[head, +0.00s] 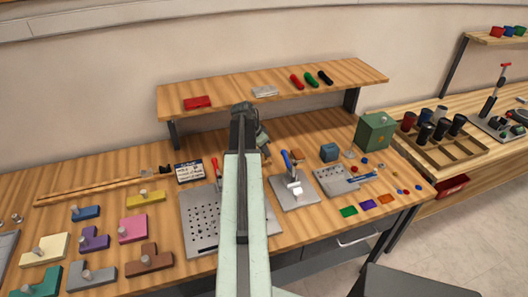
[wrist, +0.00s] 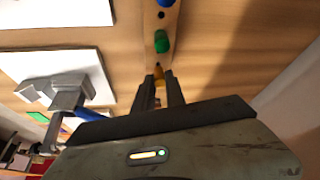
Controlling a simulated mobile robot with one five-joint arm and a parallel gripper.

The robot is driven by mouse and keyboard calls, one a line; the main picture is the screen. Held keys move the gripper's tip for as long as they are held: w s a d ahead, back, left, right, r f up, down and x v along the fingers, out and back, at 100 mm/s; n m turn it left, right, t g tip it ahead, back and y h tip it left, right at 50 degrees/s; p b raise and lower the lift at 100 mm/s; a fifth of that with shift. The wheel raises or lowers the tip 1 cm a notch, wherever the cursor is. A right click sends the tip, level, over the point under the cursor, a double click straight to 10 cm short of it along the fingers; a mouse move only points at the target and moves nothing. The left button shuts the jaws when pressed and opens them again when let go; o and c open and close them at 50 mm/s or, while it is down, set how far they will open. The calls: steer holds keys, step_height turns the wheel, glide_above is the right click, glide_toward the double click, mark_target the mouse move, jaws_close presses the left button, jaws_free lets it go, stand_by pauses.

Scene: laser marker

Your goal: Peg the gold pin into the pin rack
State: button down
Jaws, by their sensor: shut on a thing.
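In the wrist view, my gripper (wrist: 160,84) is shut on the gold pin (wrist: 158,72), of which only a small orange-gold part shows between the fingertips. The pin rack (wrist: 151,22) is a narrow wooden strip running away from the fingertips. A blue peg (wrist: 165,3) and a green peg (wrist: 162,42) stand in it, with a dark hole between them. The gold pin is in line with the strip, at its near end. I cannot tell whether its tip is above a hole or inside one. In the head view, my arm hides most of this spot.
Left of the rack in the wrist view is a grey clamp-like fixture (wrist: 68,90) with a blue handle. In the head view, a perforated plate (head: 200,215), a toggle fixture (head: 293,190) and a green box (head: 375,131) stand on the bench. A raised shelf (head: 230,97) runs behind.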

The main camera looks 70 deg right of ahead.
steer(key=shift+w+f+b, duration=0.1)
steer(key=shift+f+b, duration=0.5)
steer(key=shift+b, duration=0.05)
stand_by(0.7)
steer(key=c, duration=1.3)
jaws_free()
steer(key=p+v, duration=0.7)
steer(key=v, duration=0.1)
steer(key=shift+f, duration=0.1)
